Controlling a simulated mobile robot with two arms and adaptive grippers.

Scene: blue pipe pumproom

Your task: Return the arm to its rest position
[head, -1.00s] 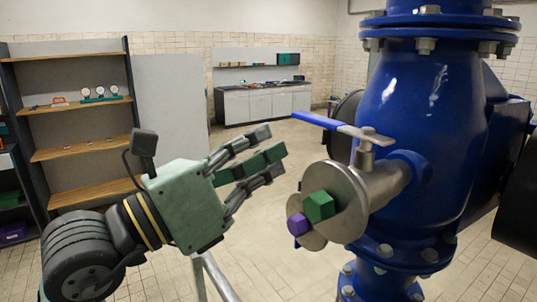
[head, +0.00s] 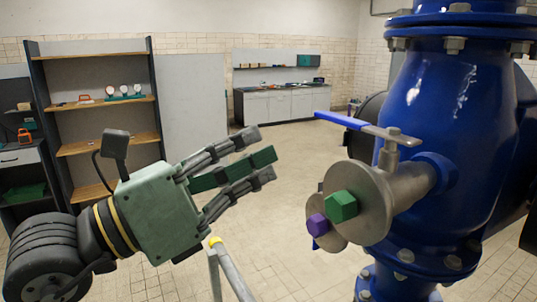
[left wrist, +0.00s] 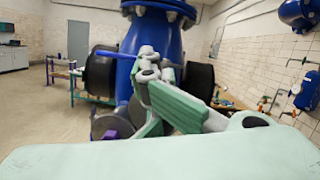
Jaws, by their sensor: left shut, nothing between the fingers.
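My left gripper (head: 261,154) is in the middle-left of the head view, its fingers pointing right and slightly up. The fingers are shut with nothing between them. It hangs in the air left of the blue valve body (head: 450,150), with a clear gap to the green hex knob (head: 342,207). In the left wrist view, the gripper's fingers (left wrist: 180,105) stand in front of the blue valve body (left wrist: 155,45) and hide part of it. My right gripper is in neither view.
A lever with a blue handle (head: 340,121) sticks out left above the round flange (head: 360,185). A purple knob (head: 317,225) is beside the green one. A grey rail (head: 232,272) with a yellow end stands below my gripper. Shelves (head: 100,100) are behind it; the floor beyond is clear.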

